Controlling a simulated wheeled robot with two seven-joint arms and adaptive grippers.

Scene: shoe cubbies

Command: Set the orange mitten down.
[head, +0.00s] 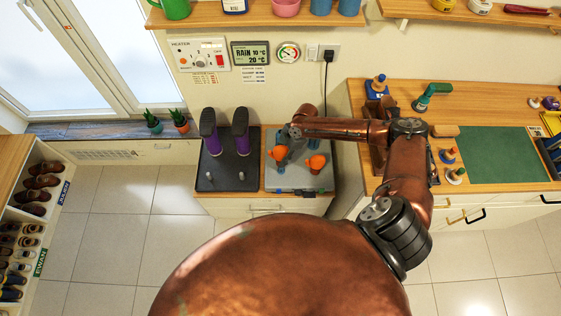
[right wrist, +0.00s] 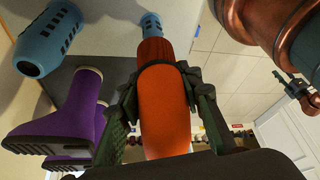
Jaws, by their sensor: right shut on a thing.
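An orange mitten (right wrist: 165,115) with a dark red ribbed cuff is between the fingers of my right gripper (right wrist: 160,85), which is shut on it. The cuff end lines up with a light blue slotted post (right wrist: 150,22) on the grey dryer; I cannot tell how far the cuff is over it. The mitten also shows in the head view (head: 278,154), on the left of the dryer base (head: 302,180). A second orange mitten (head: 316,163) stands to its right. Another blue post (right wrist: 48,40) is bare.
Two purple boots (head: 241,140) stand soles up on a dark tray (head: 227,180) left of the dryer. A wooden shelf with pots is above. A workbench with a green mat (head: 490,155) is at the right. The tiled floor in front is clear.

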